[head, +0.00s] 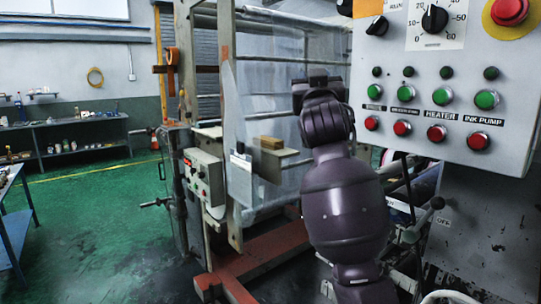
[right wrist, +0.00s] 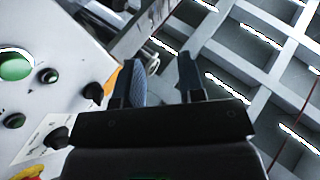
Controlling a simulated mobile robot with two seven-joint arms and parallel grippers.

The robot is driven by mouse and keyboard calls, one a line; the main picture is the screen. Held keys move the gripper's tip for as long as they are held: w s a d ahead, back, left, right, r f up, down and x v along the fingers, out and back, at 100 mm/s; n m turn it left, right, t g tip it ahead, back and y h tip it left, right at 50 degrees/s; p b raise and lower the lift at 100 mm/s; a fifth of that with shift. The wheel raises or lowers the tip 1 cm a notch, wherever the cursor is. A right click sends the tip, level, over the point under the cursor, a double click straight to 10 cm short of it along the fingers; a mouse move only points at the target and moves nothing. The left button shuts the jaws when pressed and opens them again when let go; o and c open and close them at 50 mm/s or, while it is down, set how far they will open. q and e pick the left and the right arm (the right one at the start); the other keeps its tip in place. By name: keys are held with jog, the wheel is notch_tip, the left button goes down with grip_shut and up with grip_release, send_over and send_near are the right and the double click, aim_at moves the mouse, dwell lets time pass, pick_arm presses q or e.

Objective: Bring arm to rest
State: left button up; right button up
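My right arm rises from the bottom of the head view, right of centre. Its dark gripper (head: 318,84) is at the top of the arm, pointing away and partly hidden by the wrist. In the right wrist view the two fingers (right wrist: 160,85) stand apart with nothing between them, so it is open and empty. The control panel (head: 455,112) is close to the right of the arm in the head view. The panel also shows at the left of the right wrist view (right wrist: 75,65). My left gripper is not in view.
The panel carries green and red buttons, a dial (head: 434,19) and a red emergency stop (head: 509,11). Behind the arm stands the film tower frame (head: 228,130) with clear film. Shelves (head: 80,125) line the far left wall. The green floor at left is mostly open.

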jog(key=s+d+f+n+g+y, duration=0.1)
jog(key=s+d+f, duration=0.2)
jog(key=f, duration=1)
jog(key=s+d+f+g+y, duration=0.1)
jog(key=s+d+f+g, duration=0.2)
jog(key=f, duration=1)
jog(key=s+d+f+n+y, duration=0.1)
jog(key=s+d+f, duration=0.25)
jog(key=f, duration=0.95)
jog(key=s+d+f+m+g+h, duration=0.1)
jog(key=s+d+f+g, duration=0.2)
jog(key=s+f, duration=1.1)
jog(key=s+d+f+g+h, duration=0.1)
jog(key=s+d+f+g, duration=0.3)
jog(key=s+f, duration=1)
jog(key=shift+d+m, duration=0.4)
jog(key=shift+d, duration=0.65)
jog(key=shift+f, duration=0.1)
